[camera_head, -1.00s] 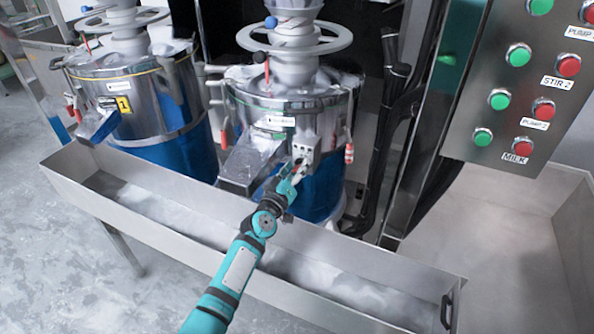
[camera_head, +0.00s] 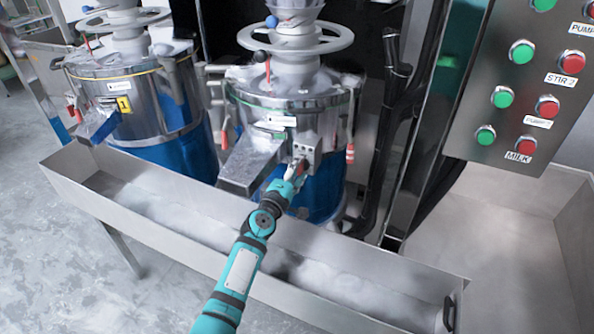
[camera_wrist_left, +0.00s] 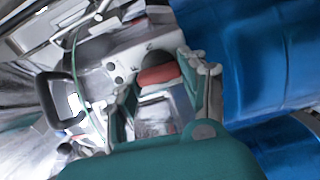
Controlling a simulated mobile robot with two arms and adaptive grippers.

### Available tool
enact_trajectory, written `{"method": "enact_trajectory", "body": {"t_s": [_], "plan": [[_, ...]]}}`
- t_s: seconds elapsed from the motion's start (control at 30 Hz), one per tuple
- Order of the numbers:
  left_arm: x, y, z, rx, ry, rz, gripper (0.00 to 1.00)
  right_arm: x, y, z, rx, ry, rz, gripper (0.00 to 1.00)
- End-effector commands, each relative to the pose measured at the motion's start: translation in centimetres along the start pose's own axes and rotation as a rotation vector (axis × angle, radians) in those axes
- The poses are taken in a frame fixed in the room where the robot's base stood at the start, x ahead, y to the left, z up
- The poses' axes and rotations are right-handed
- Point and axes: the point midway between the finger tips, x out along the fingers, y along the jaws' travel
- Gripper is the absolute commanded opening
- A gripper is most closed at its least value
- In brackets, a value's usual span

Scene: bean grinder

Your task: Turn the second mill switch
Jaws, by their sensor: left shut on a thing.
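The second mill (camera_head: 290,103) is the steel and blue machine in the middle of the head view. A small grey switch box (camera_head: 305,146) sits on its front, right of the spout. My left gripper (camera_head: 297,169) reaches up to the lower part of this box. In the left wrist view, the red switch knob (camera_wrist_left: 158,75) lies between the fingers of my left gripper (camera_wrist_left: 163,83), which are shut on it. The knob looks tilted in this view. In the head view the gripper mostly hides the knob. My right gripper is not in view.
The first mill (camera_head: 130,85), with a yellow label, stands to the left. A steel trough (camera_head: 370,265) runs below both mills. A metal spout (camera_head: 245,165) is close left of my gripper. A panel (camera_head: 510,110) with green and red buttons stands at right.

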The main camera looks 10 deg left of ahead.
Motion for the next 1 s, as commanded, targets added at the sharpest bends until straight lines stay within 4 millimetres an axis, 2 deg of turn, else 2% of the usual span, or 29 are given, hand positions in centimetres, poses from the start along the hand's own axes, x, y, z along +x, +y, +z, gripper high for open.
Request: {"method": "enact_trajectory", "body": {"t_s": [0.23, 0.7, 0.73, 0.9, 1.0], "plan": [[-0.04, -0.16, 0.01, -0.066, 0.000, -0.002, 0.11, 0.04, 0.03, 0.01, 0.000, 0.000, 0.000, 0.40], [-0.04, -0.18, 0.01, -0.080, 0.000, -0.002, 0.11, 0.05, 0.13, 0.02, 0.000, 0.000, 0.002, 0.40], [-0.04, -0.19, 0.01, -0.080, 0.000, -0.002, 0.45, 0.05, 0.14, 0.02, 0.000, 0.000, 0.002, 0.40], [-0.03, -0.16, 0.01, -0.079, 0.000, -0.002, 0.67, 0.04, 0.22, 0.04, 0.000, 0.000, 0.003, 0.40], [-0.02, -0.12, 0.01, -0.078, 0.000, -0.001, 0.67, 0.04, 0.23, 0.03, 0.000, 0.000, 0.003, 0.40]]}}
